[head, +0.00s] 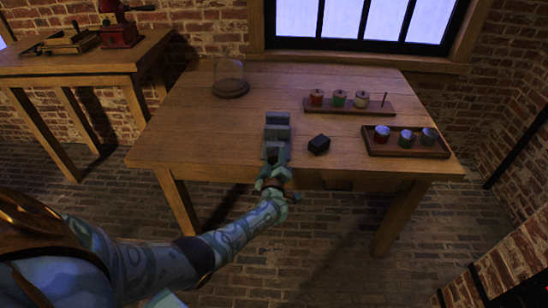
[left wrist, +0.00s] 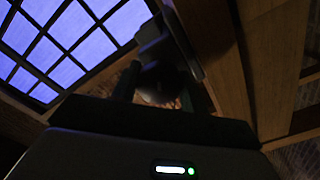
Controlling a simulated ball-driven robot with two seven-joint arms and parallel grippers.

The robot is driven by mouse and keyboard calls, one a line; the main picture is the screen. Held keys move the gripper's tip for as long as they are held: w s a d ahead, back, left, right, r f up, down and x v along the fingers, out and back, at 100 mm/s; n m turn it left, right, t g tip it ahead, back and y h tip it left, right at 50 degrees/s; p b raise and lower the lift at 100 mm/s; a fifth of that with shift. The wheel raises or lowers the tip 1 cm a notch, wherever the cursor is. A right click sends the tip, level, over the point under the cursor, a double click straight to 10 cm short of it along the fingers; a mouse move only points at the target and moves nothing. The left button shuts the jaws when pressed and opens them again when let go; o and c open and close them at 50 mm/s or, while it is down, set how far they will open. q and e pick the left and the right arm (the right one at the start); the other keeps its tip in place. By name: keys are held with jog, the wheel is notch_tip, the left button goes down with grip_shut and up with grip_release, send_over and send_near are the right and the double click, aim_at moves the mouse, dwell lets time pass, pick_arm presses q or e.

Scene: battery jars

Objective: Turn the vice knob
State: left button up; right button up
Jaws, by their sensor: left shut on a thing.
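A grey vice (head: 277,131) stands at the front edge of the wooden table. Its front end faces my left arm. My left gripper (head: 273,163) reaches up from the lower left to the front of the vice and is shut on the vice knob, which is mostly hidden by the fingers. In the left wrist view, the dark knob (left wrist: 158,88) sits between the two fingers, with the vice body (left wrist: 163,40) beyond it. That view is dark, so the knob's turn cannot be told. My right gripper is in neither view.
A black block (head: 319,145) lies just right of the vice. A rack with several coloured jars (head: 350,108) and a tray with metallic jars (head: 405,151) stand on the right. A glass dome (head: 230,78) is at back left. The left table front (head: 185,145) is clear.

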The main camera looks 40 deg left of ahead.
pick_arm(q)
jog(key=m+p, duration=0.1)
jog(key=m, duration=0.3)
jog(key=shift+s+d+f+m, duration=0.1)
jog(key=shift+m, duration=0.2)
jog(key=m, duration=0.3)
jog(key=shift+m, duration=0.3)
jog(key=m+p, duration=0.1)
jog(key=m, duration=0.3)
jog(key=shift+m, duration=0.3)
jog(key=m, duration=0.3)
jog(key=shift+m, duration=0.3)
jog(key=m, duration=0.3)
jog(key=shift+m, duration=0.3)
jog(key=m, duration=0.3)
jog(key=shift+m, duration=0.3)
jog(key=m, duration=0.3)
jog(key=shift+m+b, duration=0.65)
jog(key=shift+m, duration=1.75)
